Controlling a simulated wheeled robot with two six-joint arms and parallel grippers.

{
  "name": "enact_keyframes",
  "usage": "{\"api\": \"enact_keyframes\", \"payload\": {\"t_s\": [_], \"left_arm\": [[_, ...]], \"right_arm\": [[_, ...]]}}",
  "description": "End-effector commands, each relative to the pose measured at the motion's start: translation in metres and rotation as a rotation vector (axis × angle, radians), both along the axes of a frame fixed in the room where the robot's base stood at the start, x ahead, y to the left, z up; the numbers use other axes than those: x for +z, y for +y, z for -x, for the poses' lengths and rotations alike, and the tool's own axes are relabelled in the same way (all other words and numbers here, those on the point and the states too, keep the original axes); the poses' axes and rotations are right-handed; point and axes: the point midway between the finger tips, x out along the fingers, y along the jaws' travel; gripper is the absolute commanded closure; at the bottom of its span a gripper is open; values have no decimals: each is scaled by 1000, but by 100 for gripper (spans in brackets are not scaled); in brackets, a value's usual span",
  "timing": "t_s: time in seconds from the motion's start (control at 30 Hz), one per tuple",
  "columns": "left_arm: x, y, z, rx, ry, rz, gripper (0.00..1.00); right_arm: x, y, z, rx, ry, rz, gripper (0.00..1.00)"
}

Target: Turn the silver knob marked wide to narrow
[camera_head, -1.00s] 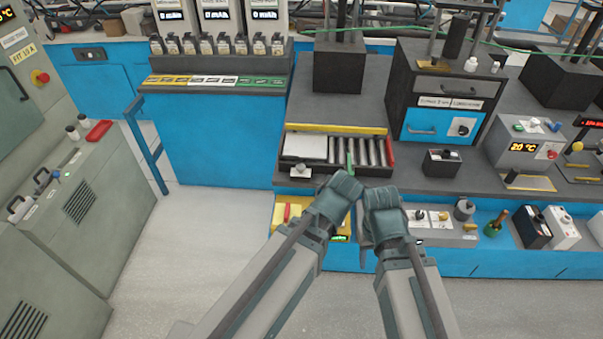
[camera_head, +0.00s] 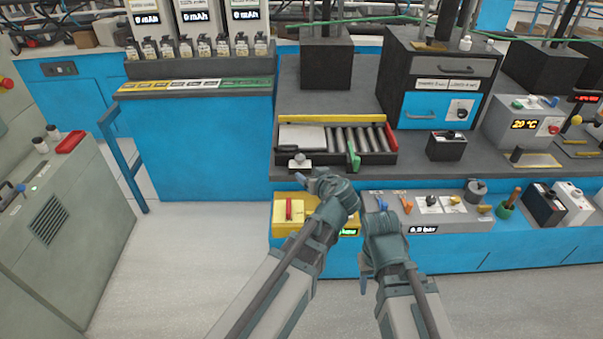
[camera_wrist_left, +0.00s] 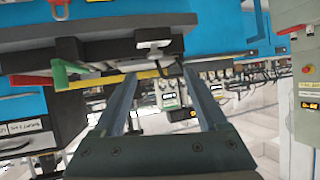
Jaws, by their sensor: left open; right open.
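A small silver knob (camera_head: 299,160) sits at the front left of the roller tray, on the bench's front edge; its marking is too small to read. My left gripper (camera_head: 321,181) is just right of and below the knob in the head view, apart from it. In the left wrist view its two fingers (camera_wrist_left: 163,88) are spread with nothing between them. A pale knob-like part (camera_wrist_left: 155,45) shows beyond the fingertips there. My right gripper (camera_head: 376,216) is open and empty, in front of the blue bench front.
The roller tray (camera_head: 333,123) has a green handle (camera_head: 353,157) and a red end piece. A yellow box with a red handle (camera_head: 289,209) is below the knob. A grey panel of small knobs (camera_head: 432,211) lies to the right. Open floor is at lower left.

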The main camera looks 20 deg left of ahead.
Motion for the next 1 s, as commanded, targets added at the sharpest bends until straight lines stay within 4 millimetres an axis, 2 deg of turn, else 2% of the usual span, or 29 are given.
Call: {"api": "enact_keyframes", "payload": {"t_s": [0.03, 0.1, 0.3, 0.47, 1.0], "left_arm": [[-8, 0, -7, -1, -40, 2, 25], [-6, 0, -13, -2, -80, 8, 25], [-1, 0, -18, -5, -117, 14, 25], [-5, 4, -25, -2, -116, 13, 25], [-46, 50, -105, -3, -114, 14, 25]], "right_arm": [[-15, 0, 0, 0, 0, 0, 50], [-19, 0, 0, 0, 0, 0, 50], [-20, 0, 0, 0, 0, 0, 50], [-24, 0, 0, 0, 0, 0, 50], [-63, 0, 0, 1, 0, 0, 50]]}}
